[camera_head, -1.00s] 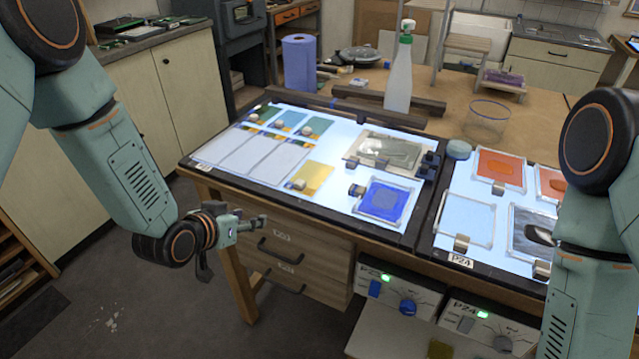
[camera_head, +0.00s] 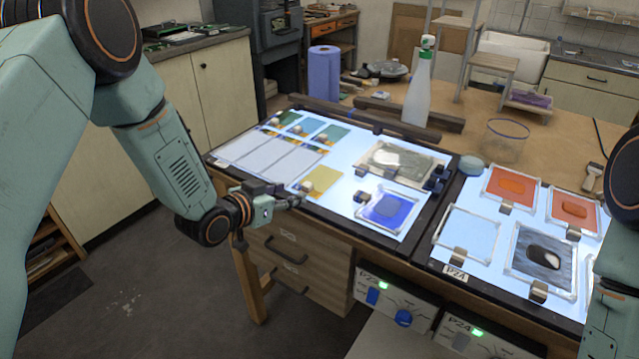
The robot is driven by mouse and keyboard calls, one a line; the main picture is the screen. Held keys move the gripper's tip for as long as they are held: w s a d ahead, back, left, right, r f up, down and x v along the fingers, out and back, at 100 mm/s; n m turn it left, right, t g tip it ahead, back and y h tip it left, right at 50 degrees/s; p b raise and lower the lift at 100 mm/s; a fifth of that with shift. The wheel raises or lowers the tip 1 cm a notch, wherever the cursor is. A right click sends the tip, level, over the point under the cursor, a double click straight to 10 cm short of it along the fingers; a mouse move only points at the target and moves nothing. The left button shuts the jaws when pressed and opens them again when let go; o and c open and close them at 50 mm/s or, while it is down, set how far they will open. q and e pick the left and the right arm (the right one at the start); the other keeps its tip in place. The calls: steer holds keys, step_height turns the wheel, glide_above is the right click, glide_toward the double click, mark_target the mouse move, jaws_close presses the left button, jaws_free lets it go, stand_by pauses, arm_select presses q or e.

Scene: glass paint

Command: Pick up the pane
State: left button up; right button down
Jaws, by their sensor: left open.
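Several panes lie on two lit panels. On the left panel are a blue pane (camera_head: 388,209), a greyish pane (camera_head: 402,160) behind it and a yellow piece (camera_head: 322,181). On the right panel are a clear pane (camera_head: 467,234), a dark grey pane (camera_head: 530,268) and two orange panes (camera_head: 512,186) (camera_head: 573,210). I cannot tell which one the task means. My left gripper (camera_head: 296,202) is open and empty at the front edge of the left panel, left of the blue pane. My right arm shows at the right edge; its gripper is out of view.
A green-topped spray bottle (camera_head: 416,98), a blue roll (camera_head: 324,74) and a glass bowl (camera_head: 504,141) stand behind the panels. Small metal blocks sit by the panes. Drawers (camera_head: 290,262) and control boxes (camera_head: 398,300) are below the front edge. Floor is clear at lower left.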

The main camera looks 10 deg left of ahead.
mark_target(305, 186)
arm_select(q)
steer(key=x, duration=0.6)
steer(key=shift+r+p, duration=0.2)
steer(key=shift+p, duration=0.15)
steer(key=shift+w+d, duration=0.3)
steer(key=shift+a, duration=0.25)
steer(key=c, duration=0.4)
steer(key=shift+d, duration=0.1)
jaws_close()
